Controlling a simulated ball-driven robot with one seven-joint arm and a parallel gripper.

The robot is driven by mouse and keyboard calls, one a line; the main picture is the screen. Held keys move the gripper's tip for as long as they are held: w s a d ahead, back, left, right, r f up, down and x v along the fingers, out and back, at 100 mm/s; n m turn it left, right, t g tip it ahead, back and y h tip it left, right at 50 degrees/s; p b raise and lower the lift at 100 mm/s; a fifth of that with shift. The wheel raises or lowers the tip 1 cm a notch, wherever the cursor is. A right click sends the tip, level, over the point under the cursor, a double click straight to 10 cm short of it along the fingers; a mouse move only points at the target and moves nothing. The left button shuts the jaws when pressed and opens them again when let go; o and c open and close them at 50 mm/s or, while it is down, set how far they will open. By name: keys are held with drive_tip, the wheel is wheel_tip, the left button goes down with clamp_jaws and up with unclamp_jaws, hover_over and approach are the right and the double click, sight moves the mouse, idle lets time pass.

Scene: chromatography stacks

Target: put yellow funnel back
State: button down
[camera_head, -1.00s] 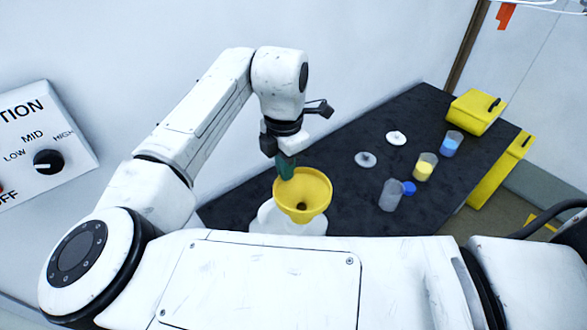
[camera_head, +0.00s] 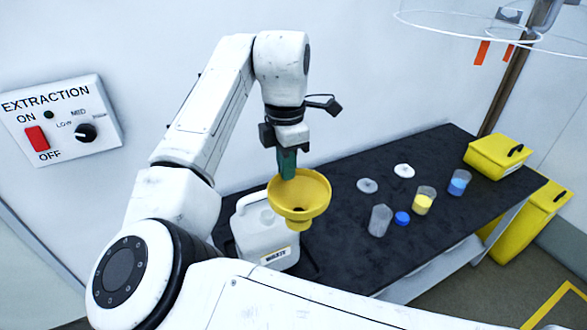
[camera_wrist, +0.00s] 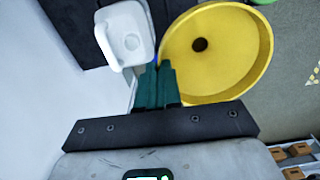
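The yellow funnel (camera_head: 315,207) hangs in the air at the front right of the white jug (camera_head: 252,240), with its spout clear of the jug's mouth. My gripper (camera_head: 287,172) points down, with its green fingers at the funnel's back-left rim. In the wrist view, the fingers (camera_wrist: 157,85) are close together at the rim of the funnel (camera_wrist: 225,60), and the funnel's bowl and dark hole face the camera. The white jug (camera_wrist: 125,38) shows at the upper left there, beside the funnel. The jug bears a label that is hard to read.
The dark bench (camera_head: 335,255) carries a clear cup (camera_head: 380,221), a blue cap (camera_head: 402,218), a yellow-liquid cup (camera_head: 423,201), a blue-liquid cup (camera_head: 458,183) and two pale discs. A yellow box (camera_head: 497,156) stands at the far right end. An extraction switch panel (camera_head: 62,122) is on the left wall.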

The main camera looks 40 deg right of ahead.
drive_tip(key=shift+r, duration=1.45)
